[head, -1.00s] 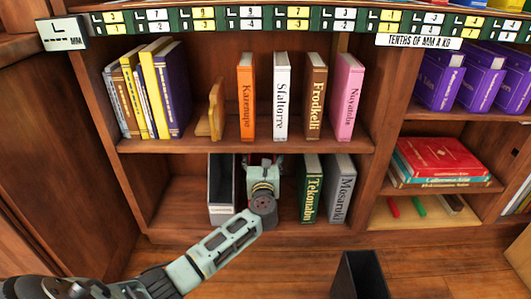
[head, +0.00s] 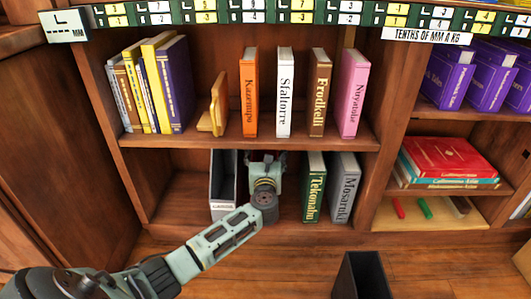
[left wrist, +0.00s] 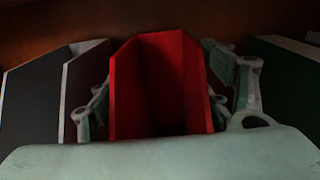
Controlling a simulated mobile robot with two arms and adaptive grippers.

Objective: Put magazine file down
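A red magazine file (left wrist: 155,85) stands upright between the two fingers of my left gripper (left wrist: 160,90) in the left wrist view. The fingers flank its sides; whether both press on it is unclear. In the head view my left gripper (head: 265,168) reaches into the lower shelf (head: 180,205) of the bookcase, and hides the red file. A dark magazine file with a pale front edge and label (head: 222,188) stands just left of the gripper. My right gripper is in neither view.
Right of my left gripper stand a green book (head: 314,187) and a grey book (head: 344,188). The lower shelf's left part is bare. An upper shelf board (head: 250,143) with books runs above the gripper. A dark open box (head: 362,275) stands in front of the bookcase.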

